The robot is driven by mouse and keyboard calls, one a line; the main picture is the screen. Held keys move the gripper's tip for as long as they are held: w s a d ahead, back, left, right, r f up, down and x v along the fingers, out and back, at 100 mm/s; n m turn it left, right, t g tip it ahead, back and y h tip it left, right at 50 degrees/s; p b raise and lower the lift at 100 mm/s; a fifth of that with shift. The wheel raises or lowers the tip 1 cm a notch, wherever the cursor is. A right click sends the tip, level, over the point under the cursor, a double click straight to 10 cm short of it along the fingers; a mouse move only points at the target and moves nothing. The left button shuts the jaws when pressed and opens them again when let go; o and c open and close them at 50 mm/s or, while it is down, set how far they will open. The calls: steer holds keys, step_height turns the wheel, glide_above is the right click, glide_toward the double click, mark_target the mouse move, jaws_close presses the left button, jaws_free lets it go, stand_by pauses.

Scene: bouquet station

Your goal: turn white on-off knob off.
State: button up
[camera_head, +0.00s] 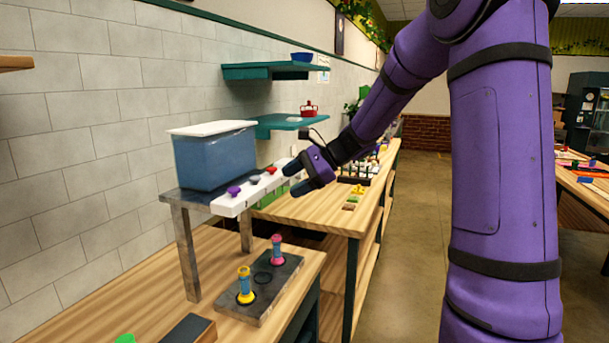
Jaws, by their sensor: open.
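A long white panel (229,204) runs along the front of a raised grey stand. It carries a purple knob (234,191), a grey knob (255,179) and a red knob (271,170) in a row. I cannot make out a white knob clearly; the far right end of the panel is partly covered by my gripper. My gripper (290,178) is open, with its dark fingertips pointing left at the panel's right end. Nothing shows between the fingers. Whether they touch the panel cannot be told.
A blue tank (214,157) with a white lid stands on the grey stand (178,196) behind the panel. Below, a dark plate (266,302) holds a yellow peg (244,285) and a pink peg (277,249). Teal shelves (282,123) hang on the wall. The floor aisle at right is clear.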

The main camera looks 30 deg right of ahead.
steer(key=w+d+f+m+t+y, duration=0.1)
steer(key=w+d+f+m+t, duration=0.25)
steer(key=w+d+m, duration=0.45)
steer(key=m+t, duration=0.3)
steer(key=t, duration=0.2)
glide_toward(303, 173)
steer(key=x, duration=0.9)
steer(key=shift+w+a, duration=0.15)
steer(key=shift+w, duration=0.05)
steer(key=c, duration=0.9)
